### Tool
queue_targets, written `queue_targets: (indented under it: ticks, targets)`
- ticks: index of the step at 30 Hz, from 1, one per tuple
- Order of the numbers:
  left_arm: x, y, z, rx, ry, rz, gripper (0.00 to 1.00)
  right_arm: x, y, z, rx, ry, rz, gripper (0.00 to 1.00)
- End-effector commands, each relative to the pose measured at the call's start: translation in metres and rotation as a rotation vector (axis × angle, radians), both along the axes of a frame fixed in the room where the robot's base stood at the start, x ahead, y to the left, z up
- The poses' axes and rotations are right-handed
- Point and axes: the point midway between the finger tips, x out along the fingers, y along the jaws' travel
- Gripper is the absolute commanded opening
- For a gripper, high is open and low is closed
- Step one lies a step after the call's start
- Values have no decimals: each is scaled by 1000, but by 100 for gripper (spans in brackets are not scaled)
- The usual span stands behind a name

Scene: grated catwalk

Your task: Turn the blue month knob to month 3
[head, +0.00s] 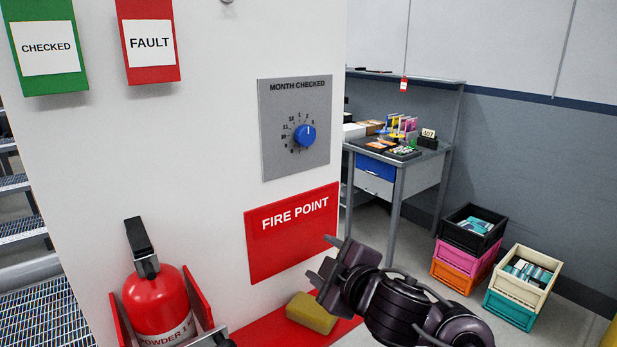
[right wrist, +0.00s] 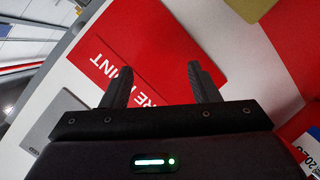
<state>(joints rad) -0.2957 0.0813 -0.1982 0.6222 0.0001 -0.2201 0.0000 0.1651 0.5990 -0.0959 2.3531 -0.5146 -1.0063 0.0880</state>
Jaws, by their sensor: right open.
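The blue month knob (head: 304,135) sits in the middle of a grey "MONTH CHECKED" plate (head: 282,163) on the white wall, ringed by small black numbers. Its pale pointer line faces roughly upward, near the 2; the exact number is too small to be sure. My right gripper (head: 322,258) is below and slightly right of the knob, in front of the wall, apart from it. In the right wrist view its two fingers (right wrist: 158,70) are spread and empty, over the red FIRE POINT sign (right wrist: 150,45). The knob is not visible there. My left gripper does not show.
A red extinguisher (head: 160,300) stands at lower left, and a yellow block (head: 312,313) lies on a red ledge under the sign (head: 293,235). Green and red tags hang at upper left. A workbench (head: 400,175) and stacked crates (head: 465,245) stand at right.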

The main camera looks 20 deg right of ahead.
Motion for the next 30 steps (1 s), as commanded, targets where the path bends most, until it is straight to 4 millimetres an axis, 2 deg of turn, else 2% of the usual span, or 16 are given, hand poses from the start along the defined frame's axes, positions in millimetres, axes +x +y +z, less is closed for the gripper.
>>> queue_targets:
  ticks: [1, 3, 6, 9, 12, 15, 19, 30]
  targets:
    - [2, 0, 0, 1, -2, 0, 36, 7, -1, 33, -70, -83, 43, 55]
    - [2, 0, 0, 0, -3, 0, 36, 12, 0, 75, -172, -184, 113, 55]
    - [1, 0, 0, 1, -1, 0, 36, 11, -1, 127, -316, -295, 194, 55]
    - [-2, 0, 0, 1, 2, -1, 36, 5, -7, 165, -433, -362, 244, 55]
    - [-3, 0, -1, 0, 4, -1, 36, -2, -12, 189, -511, -395, 271, 55]
    - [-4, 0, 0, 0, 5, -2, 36, -6, -16, 201, -550, -409, 284, 55]
    - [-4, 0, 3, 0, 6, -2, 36, -1, -15, 206, -561, -411, 290, 55]
    - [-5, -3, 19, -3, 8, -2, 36, 52, 5, 206, -558, -410, 290, 55]
